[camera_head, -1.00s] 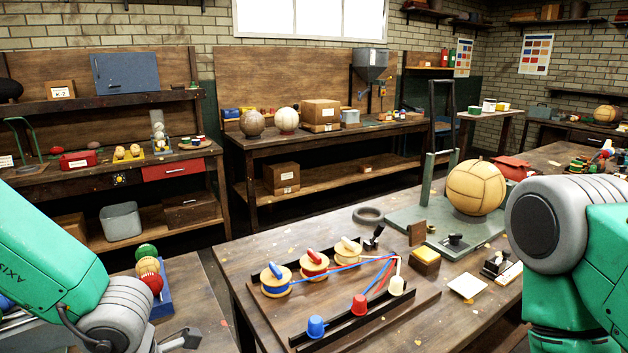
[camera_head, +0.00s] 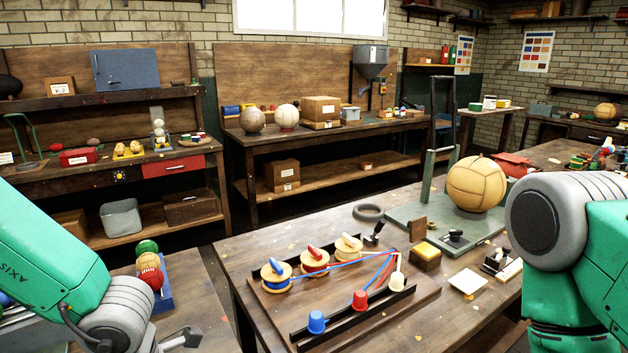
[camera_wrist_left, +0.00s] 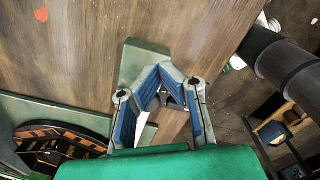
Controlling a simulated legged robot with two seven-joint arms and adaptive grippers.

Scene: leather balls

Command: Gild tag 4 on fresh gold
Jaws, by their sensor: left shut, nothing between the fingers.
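In the left wrist view the gripper (camera_wrist_left: 166,88) is shut and empty, over a brown wooden surface. A small block with a yellow top (camera_head: 426,251) and a pale square card (camera_head: 467,282) lie on the main bench, far right of the gripper. A dark stand with a pale piece (camera_head: 497,263) is next to the card. I cannot read any tag number. My right gripper is out of view.
The main bench also holds a tan ball (camera_head: 476,184) on a green plate (camera_head: 405,220), a black ring (camera_head: 369,212), and a board (camera_head: 400,312) with spools, coloured cups and threads. A blue rack (camera_head: 165,298) with several balls stands at the left.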

